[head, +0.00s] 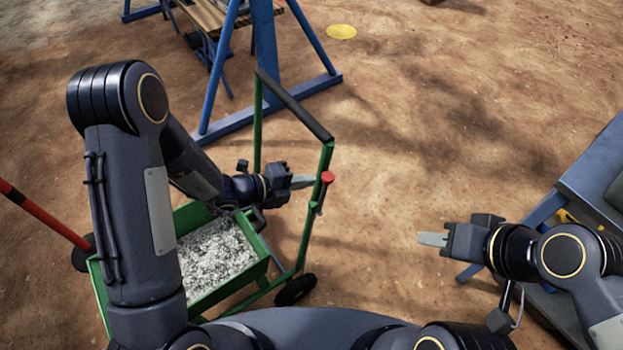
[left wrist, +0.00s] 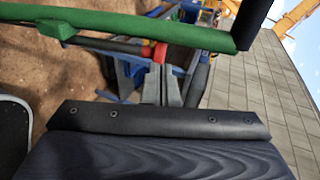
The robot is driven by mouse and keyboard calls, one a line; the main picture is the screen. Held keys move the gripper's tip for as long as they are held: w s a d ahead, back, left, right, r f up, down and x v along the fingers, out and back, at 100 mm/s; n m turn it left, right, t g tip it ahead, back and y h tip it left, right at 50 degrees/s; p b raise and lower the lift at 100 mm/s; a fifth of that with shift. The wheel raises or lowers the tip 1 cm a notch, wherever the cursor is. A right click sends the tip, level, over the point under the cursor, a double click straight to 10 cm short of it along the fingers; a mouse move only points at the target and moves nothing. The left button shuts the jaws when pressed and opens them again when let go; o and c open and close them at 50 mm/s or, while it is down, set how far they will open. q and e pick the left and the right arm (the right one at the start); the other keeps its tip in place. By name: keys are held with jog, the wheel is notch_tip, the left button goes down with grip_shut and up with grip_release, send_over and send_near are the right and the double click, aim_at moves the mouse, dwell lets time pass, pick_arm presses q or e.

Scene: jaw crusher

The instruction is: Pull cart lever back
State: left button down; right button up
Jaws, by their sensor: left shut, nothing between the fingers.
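The green cart (head: 264,285) stands at the lower left in the head view, filled with grey-white rubble. Its upright green frame carries a black handle bar (head: 296,108). The lever with a red knob (head: 327,178) is on the frame's near post. My left gripper (head: 303,182) is shut and empty, its tips close to the left of the lever. In the left wrist view the closed fingertips (left wrist: 157,72) point at the red knob (left wrist: 160,54); whether they touch it I cannot tell. My right gripper (head: 432,239) is apart from the cart, over bare ground; its finger gap is not clear.
A blue steel frame (head: 265,45) stands behind the cart. A red bar (head: 45,215) slants in at the left. A blue table-like structure (head: 590,170) is at the right edge. A yellow disc (head: 342,32) lies on the open brown ground.

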aim_at(319, 175)
pick_arm(q)
jog(key=shift+x, duration=1.1)
jog(key=shift+w+d+r, duration=0.1)
jog(key=shift+w+d, duration=0.6)
jog(key=shift+d, duration=0.25)
